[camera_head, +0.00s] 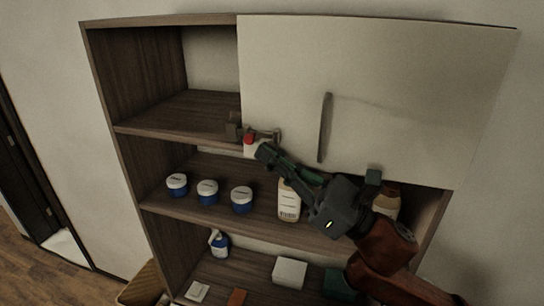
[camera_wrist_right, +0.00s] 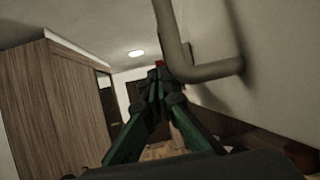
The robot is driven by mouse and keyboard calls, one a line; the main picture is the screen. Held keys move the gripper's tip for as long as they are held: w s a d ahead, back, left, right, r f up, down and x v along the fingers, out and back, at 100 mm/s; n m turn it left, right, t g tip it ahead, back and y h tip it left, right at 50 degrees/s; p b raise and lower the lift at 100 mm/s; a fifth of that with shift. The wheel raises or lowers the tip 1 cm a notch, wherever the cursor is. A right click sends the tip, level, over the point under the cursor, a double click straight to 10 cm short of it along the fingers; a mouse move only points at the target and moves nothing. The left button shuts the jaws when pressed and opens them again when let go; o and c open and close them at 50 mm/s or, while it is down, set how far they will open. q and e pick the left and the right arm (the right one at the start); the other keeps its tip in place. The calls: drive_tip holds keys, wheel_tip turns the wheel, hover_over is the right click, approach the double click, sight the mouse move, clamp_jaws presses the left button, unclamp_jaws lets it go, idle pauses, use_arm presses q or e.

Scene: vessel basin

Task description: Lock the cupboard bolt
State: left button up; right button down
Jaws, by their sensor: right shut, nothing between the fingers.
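The cupboard has a pale door (camera_head: 390,80) over its upper right part, with a long vertical handle (camera_head: 324,127). The bolt (camera_head: 264,134) is at the door's lower left corner, with a red knob (camera_head: 248,139). A dark block (camera_head: 234,129) is just left of it on the shelf edge. I cannot tell whether the bolt reaches into that block. My right gripper (camera_head: 262,151) is shut and empty, its tips close beside the red knob. In the right wrist view the shut fingertips (camera_wrist_right: 157,74) are just below a bit of red; touching or apart is unclear. My left gripper is out of view.
The handle (camera_wrist_right: 205,70) passes close to the fingers in the right wrist view. Open shelves below hold several blue-and-white jars (camera_head: 207,191), a bottle (camera_head: 289,200) near my right arm, a blue bottle (camera_head: 219,243) and a white box (camera_head: 289,272). The upper left compartment is empty.

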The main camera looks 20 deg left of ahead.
drive_tip(key=b+v, duration=0.4)
drive_tip(key=v, duration=0.8)
drive_tip(key=shift+d+b, duration=0.3)
drive_tip(key=shift+d, duration=0.05)
drive_tip(key=shift+s+f, duration=0.1)
